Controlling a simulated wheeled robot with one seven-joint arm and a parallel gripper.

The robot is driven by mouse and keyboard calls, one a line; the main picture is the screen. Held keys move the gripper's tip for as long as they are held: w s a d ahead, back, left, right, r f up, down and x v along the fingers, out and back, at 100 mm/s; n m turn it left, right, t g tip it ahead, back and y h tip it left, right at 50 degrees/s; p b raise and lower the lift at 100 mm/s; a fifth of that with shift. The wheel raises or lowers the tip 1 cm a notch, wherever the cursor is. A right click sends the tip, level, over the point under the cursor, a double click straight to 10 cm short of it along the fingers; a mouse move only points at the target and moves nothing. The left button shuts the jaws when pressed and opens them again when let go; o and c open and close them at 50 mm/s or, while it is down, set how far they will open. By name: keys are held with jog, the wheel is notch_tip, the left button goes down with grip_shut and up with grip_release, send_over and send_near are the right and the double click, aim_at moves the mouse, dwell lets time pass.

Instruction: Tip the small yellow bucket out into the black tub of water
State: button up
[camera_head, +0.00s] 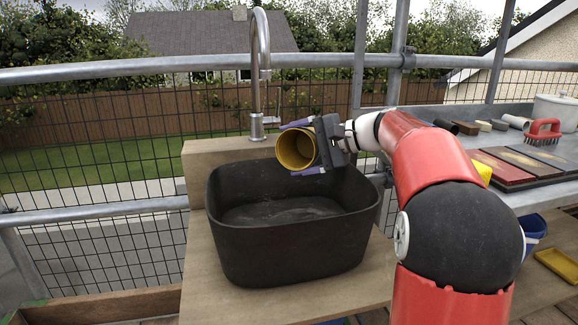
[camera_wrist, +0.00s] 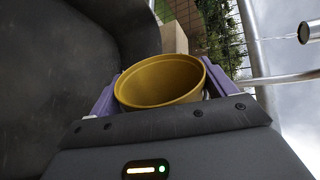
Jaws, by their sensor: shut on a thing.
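The small yellow bucket (camera_head: 296,149) is tilted on its side in my gripper (camera_head: 308,148), above the back right part of the black tub. Its open mouth faces left and toward the camera. My gripper's purple fingers are shut on the bucket from both sides, which also shows in the wrist view (camera_wrist: 160,92). In the wrist view the bucket (camera_wrist: 160,80) looks empty inside as far as I can see. The black tub (camera_head: 285,250) stands on a wooden board, with dark water (camera_head: 280,211) low inside it. No stream from the bucket shows.
A metal tap (camera_head: 259,90) rises behind the tub. To the right, a bench holds reddish and dark tiles (camera_head: 510,165), a red brush (camera_head: 542,132) and a white pot (camera_head: 555,110). A blue bucket (camera_head: 533,228) and a yellow tray (camera_head: 558,264) sit lower right. Scaffold rails run behind.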

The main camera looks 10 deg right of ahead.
aim_at(306, 129)
jog(key=shift+w+d+r+m+p, duration=0.55)
jog(key=shift+w+r+p, duration=0.35)
jog(key=shift+p, duration=1.4)
jog(key=shift+d+r+m+g+y+p, duration=0.15)
jog(key=shift+r+m+g+y+p, duration=0.2)
jog(key=shift+p, duration=0.25)
jog(key=shift+w+d+f+y+b, duration=0.15)
jog(key=shift+w+y+b, duration=0.1)
jog(key=shift+b, duration=0.2)
jog(key=shift+w+d+r+m+g+y, duration=0.15)
jog(key=shift+r+m+g+y, duration=0.25)
jog(key=shift+m, duration=0.5)
jog(key=shift+w+f+m+g, duration=0.1)
jog(key=shift+f+m+g, duration=0.2)
jog(key=shift+m, duration=0.3)
jog(key=shift+w+d+r+m+y, duration=0.3)
jog(key=shift+w+r+m+y, duration=0.15)
jog(key=shift+m, duration=0.25)
jog(key=w+d+r+m, duration=0.1)
jog(key=w+d+m+y, duration=0.1)
jog(key=shift+w+r+m+g, duration=0.25)
jog(key=shift+w+r+m, duration=0.1)
jog(key=shift+m, duration=0.05)
jog(key=shift+w+d+r+m+y, duration=0.3)
jog(key=shift+w+d+m+y, duration=0.25)
jog(key=shift+m, duration=0.3)
jog(key=shift+w+d+r+m+y, duration=0.3)
jog(key=shift+w+m, duration=0.3)
jog(key=shift+m, duration=0.25)
